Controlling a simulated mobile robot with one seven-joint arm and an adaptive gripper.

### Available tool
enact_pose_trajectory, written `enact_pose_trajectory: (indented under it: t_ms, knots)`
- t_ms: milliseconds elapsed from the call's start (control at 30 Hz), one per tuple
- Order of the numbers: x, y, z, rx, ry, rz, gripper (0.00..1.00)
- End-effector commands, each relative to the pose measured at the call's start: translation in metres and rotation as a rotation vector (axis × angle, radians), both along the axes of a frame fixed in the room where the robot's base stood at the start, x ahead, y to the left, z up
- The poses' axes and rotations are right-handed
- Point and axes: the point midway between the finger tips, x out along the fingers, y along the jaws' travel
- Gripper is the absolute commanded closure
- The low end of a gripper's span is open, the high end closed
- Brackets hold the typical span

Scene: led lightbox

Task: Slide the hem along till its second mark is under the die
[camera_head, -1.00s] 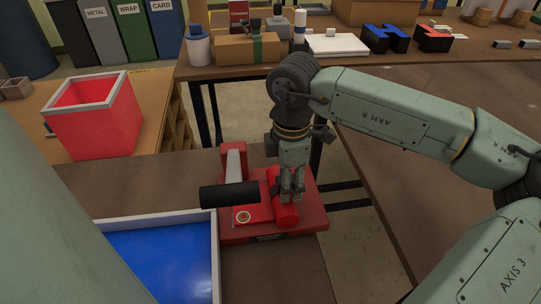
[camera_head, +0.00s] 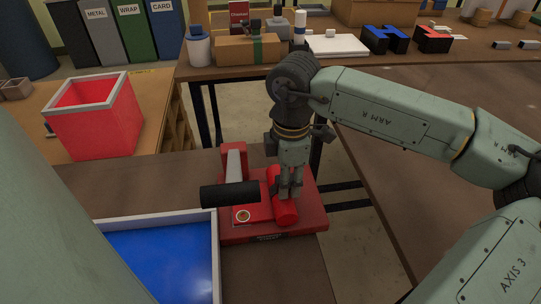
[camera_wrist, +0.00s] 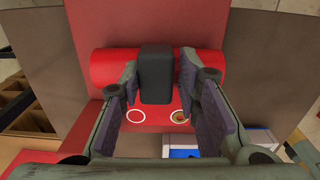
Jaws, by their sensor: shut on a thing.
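The red hem roll (camera_head: 285,212) lies on the red base of the press. It also shows in the wrist view (camera_wrist: 104,69), with a black block (camera_wrist: 156,75) standing at its middle. My gripper (camera_head: 290,195) points down at the roll, and its fingers (camera_wrist: 157,78) are shut on the black block. Beside the roll in the wrist view, flat red material bears a white ring mark (camera_wrist: 136,116) and a brass-coloured ringed disc (camera_wrist: 179,116). The disc also shows in the head view (camera_head: 243,216). I cannot make out the die or which mark lies under it.
The press's black lever handle (camera_head: 229,195) sticks out left of my gripper. A blue-floored tray (camera_head: 213,255) stands close at the left front. A red bin (camera_head: 92,124) stands farther left. Boxes and bottles line the rear bench (camera_head: 215,74).

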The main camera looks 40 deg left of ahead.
Motion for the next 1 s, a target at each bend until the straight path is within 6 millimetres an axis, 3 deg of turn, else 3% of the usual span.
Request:
enact_pose_trajectory:
  t_ms: [33, 367, 1000]
  knots:
    - [-0.001, 0.000, -0.008, -0.004, 0.005, 0.001, 1.00]
    - [-0.004, -0.004, -0.008, -0.005, 0.005, 0.002, 1.00]
    - [-0.038, -0.046, -0.009, -0.015, 0.012, 0.001, 1.00]
